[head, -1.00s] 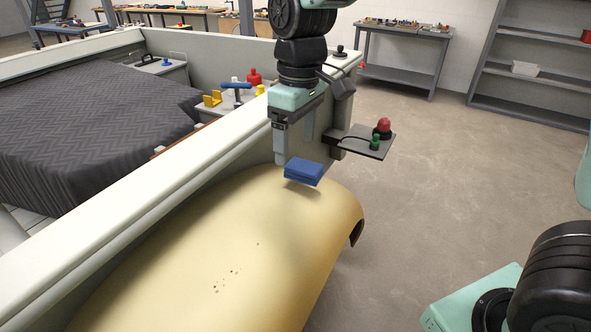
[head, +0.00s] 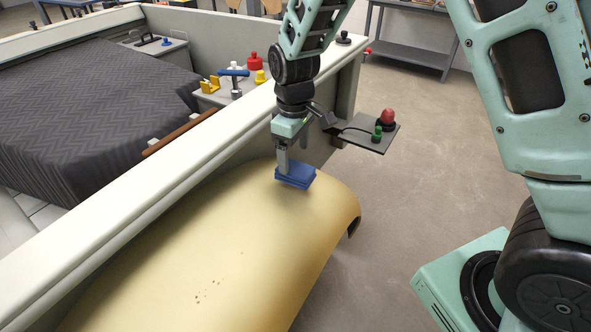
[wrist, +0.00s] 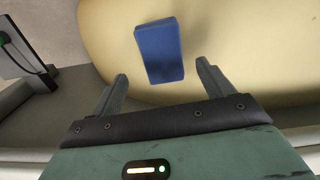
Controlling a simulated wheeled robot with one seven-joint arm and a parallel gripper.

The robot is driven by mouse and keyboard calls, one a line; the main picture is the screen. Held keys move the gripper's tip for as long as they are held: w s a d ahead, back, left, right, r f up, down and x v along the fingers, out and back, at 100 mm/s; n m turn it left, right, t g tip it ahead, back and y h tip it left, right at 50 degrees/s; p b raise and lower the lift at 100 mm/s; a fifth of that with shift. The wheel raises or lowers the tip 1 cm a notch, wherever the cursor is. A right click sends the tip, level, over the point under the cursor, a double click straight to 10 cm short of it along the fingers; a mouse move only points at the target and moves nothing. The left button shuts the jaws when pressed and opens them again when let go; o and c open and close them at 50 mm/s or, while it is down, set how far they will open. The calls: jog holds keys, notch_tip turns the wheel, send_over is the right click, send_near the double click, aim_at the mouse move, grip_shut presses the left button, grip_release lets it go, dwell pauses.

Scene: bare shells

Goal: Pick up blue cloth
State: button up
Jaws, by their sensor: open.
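The blue cloth (head: 298,178) is a folded, flat block on the far part of the cream-yellow curved panel (head: 215,235). My gripper (head: 285,163) is above it, pointing down, with a finger overlapping the cloth's left part in the head view. In the wrist view the cloth (wrist: 159,52) shows whole on the panel (wrist: 235,40). My gripper (wrist: 161,78) is open there, its two fingers apart with nothing held between them. The cloth lies beyond the fingertips, roughly in line with the gap. I cannot tell the exact height left between them.
A pale wall-like rim (head: 150,190) runs left of the panel. Tools and a red bottle (head: 256,62) are behind the rim.

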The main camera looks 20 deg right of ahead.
aim_at(295, 168)
jog(key=f+p, duration=0.1)
jog(key=f, duration=0.1)
jog(key=f+p, duration=0.1)
jog(key=f, duration=0.1)
jog(key=shift+s+f, duration=0.1)
jog(key=shift+s, duration=0.3)
jog(key=shift+f, duration=0.45)
jog(key=c, duration=1.1)
